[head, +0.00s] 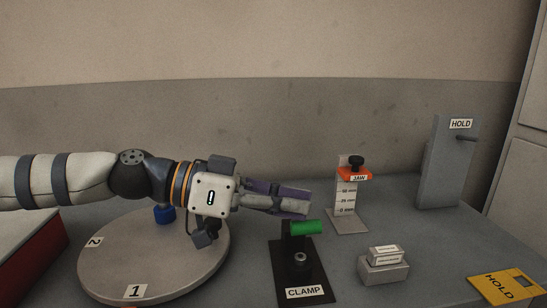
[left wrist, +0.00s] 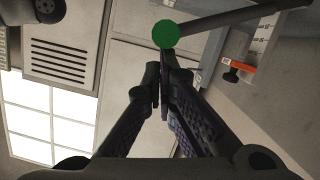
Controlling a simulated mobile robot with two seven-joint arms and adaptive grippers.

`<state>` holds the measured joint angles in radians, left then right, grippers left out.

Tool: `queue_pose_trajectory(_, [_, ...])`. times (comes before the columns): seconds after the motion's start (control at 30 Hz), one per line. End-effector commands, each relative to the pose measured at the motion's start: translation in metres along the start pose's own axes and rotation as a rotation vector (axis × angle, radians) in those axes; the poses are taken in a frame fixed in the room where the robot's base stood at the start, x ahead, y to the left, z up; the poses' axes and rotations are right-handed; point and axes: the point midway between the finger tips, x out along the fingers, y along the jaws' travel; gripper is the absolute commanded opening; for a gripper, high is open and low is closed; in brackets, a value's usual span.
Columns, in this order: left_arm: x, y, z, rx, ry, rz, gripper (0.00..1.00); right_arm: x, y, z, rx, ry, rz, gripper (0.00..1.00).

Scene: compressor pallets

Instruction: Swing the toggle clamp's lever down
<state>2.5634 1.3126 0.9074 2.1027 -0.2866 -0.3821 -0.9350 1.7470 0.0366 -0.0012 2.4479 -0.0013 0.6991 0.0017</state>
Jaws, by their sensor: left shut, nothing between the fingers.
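The toggle clamp stands on a black base plate (head: 318,282) labelled CLAMP, right of centre in the head view. My left gripper (head: 308,203) comes in from the left, just above and behind the green grip in the head view. Its fingers (left wrist: 163,70) are shut and empty, with the tips close to the grip; I cannot tell whether they touch it. My right gripper is not in view.
A round turntable (head: 160,270) marked 1 and 2 lies below my left arm. Behind the clamp stands a scale post with an orange JAW slider (head: 356,176). To the right are a grey block (head: 383,270), a grey HOLD stand (head: 452,170) and a yellow HOLD plate (head: 506,287).

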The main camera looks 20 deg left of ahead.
Motion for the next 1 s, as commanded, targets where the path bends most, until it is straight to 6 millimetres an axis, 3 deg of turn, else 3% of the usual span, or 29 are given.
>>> queue_pose_trajectory(0.3, [0.006, 0.005, 0.023, 0.199, -0.002, -0.049, 0.0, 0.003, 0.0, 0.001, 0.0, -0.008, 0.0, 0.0])
queue_pose_trajectory(1.0, [0.009, 0.007, 0.035, 0.193, -0.001, -0.048, 0.0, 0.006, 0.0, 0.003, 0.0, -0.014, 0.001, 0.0])
